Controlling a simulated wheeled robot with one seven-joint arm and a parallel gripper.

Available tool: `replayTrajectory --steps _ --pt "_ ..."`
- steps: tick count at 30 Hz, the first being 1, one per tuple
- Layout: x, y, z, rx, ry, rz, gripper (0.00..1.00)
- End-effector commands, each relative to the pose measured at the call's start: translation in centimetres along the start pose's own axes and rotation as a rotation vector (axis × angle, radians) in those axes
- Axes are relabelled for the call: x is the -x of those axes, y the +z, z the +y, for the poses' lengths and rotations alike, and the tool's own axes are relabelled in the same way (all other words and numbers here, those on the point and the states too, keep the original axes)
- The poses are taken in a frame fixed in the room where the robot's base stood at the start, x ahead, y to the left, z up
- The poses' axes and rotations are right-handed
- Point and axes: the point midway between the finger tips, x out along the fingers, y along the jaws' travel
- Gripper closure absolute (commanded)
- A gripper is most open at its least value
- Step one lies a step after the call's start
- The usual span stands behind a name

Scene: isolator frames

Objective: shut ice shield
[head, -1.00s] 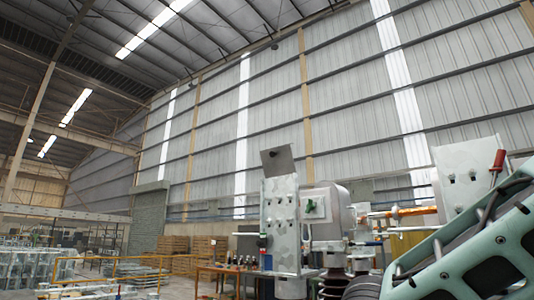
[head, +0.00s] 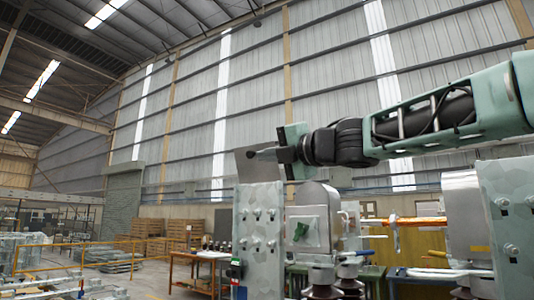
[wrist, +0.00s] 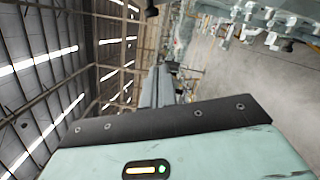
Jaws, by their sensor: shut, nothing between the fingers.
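The ice shield appears to be the flat grey plate (head: 260,168) standing raised and tilted at the top of the left galvanised upright (head: 258,225) in the head view. My gripper (head: 252,154) reaches in from the right, its narrow dark fingers pointing left and shut with nothing between them. The fingertips overlap the plate's upper part in the picture; I cannot tell whether they touch it or are in front of it. My gripper's body hides part of the plate's right side. The wrist view does not clearly show the plate.
A grey rounded housing (head: 315,205) with a green part stands right of the upright. An orange rod (head: 420,221) runs towards the right galvanised upright (head: 508,225). Insulators (head: 322,278) stand below. A yellow railing (head: 70,245) and open floor lie left.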

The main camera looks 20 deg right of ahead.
Motion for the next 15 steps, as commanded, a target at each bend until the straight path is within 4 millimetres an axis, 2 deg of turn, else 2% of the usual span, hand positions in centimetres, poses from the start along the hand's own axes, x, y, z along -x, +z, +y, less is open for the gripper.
replayTrajectory --steps 3,10,11,12,15 --pt "-2.7 -0.1 0.0 -0.002 -0.003 0.003 1.00" --pt "-7.4 0.0 0.0 -0.002 -0.004 0.002 1.00" --pt "-7.9 0.0 0.1 -0.003 -0.003 0.001 1.00" --pt "-7.9 1.1 0.3 -0.003 -0.003 -0.004 1.00" --pt "-8.1 2.4 0.2 -0.003 -0.003 -0.003 1.00"
